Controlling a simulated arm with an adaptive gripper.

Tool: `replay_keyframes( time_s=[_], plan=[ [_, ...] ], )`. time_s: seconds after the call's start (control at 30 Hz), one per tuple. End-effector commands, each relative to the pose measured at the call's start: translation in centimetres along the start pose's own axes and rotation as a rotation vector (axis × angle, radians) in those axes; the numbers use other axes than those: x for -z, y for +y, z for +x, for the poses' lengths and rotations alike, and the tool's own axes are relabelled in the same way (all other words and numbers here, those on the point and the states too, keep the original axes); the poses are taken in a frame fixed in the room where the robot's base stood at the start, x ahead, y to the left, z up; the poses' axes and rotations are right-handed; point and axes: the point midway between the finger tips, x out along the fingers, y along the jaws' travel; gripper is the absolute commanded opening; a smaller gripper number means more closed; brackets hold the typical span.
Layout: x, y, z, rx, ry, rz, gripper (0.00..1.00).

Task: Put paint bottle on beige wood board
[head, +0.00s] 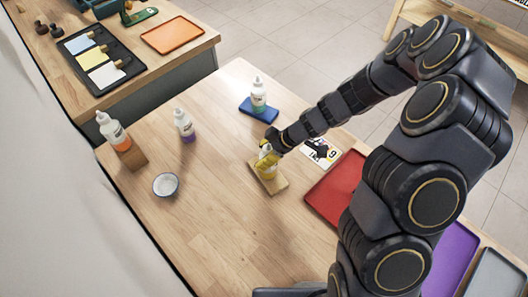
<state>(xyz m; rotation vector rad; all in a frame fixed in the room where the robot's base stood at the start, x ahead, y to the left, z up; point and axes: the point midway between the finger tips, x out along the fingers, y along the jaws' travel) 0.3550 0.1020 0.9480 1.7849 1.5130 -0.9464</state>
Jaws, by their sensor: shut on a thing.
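A white paint bottle with yellow paint (268,172) is upright at the beige wood board (279,186), near the middle of the table. My gripper (266,158) is shut on this bottle from the right and hides part of its upper body. The bottle's base overlaps the board in the picture; I cannot tell whether it rests on it or is just above. Other paint bottles stand apart: green (258,95) on a blue block (262,114), purple (184,125) on the bare table, and orange (113,132) on a brown wood block (134,158).
A small bowl (166,185) sits at the left. A card (320,152) and a red tray (335,190) lie right of the board, near my arm. A second table holds an orange tray (172,35) and a black paint case (98,63). The table's front is clear.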

Motion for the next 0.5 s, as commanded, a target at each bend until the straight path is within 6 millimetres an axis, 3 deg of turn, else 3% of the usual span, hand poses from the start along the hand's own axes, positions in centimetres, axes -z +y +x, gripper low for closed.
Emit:
replay_keyframes(
  time_s=[0.27,0.3,0.33,0.5],
  plan=[
    [-0.07,0.02,0.17,0.0,0.001,0.001,0.12],
    [-0.08,0.03,0.16,-0.001,0.0,0.001,0.58],
    [-0.07,0.03,0.15,-0.001,0.0,0.001,0.7],
    [-0.07,0.02,0.14,-0.001,0.0,0.001,0.7]
  ],
)
